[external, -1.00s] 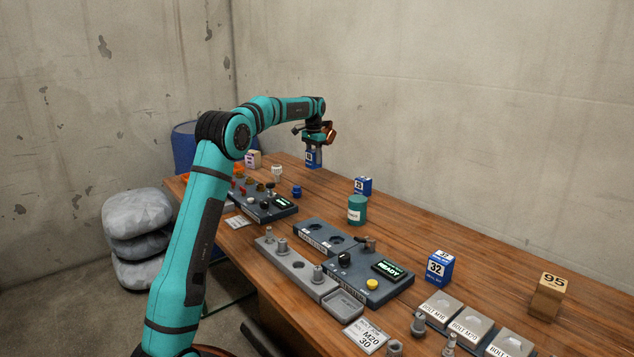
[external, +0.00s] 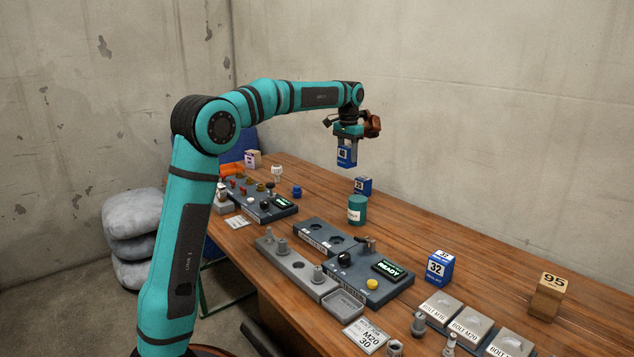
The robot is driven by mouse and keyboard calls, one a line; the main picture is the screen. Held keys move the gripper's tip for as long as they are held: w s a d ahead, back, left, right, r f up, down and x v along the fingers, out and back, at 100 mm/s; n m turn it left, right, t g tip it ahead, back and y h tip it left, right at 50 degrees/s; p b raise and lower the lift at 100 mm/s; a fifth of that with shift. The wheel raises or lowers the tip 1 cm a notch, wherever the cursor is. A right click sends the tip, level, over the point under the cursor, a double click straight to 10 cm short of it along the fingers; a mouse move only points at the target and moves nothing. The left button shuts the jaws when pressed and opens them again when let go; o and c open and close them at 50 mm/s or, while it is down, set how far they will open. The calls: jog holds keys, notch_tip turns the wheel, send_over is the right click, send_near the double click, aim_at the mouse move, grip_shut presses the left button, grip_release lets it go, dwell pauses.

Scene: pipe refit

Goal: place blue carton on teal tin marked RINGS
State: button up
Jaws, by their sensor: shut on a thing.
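My gripper (external: 347,146) is shut on a small blue carton (external: 347,158) with a white label and holds it upright in the air. The teal tin (external: 357,209) stands upright on the wooden table, below the held carton and a little right of it in the picture. The tin has a pale label, too small to read here. Nothing shows on top of the tin. A clear gap shows between carton and tin.
A second blue carton (external: 363,185) stands just behind the tin. A larger blue carton marked 32 (external: 439,268) and a brown block marked 95 (external: 548,296) stand to the right.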

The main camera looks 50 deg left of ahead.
jog(key=s+d+r, duration=0.3)
jog(key=s+d, duration=0.2)
jog(key=d, duration=0.5)
send_over(358, 198)
jog(key=shift+f, duration=5.15)
jog(key=shift+f, duration=0.1)
jog(key=o, duration=1)
notch_tip(358, 198, up, 12)
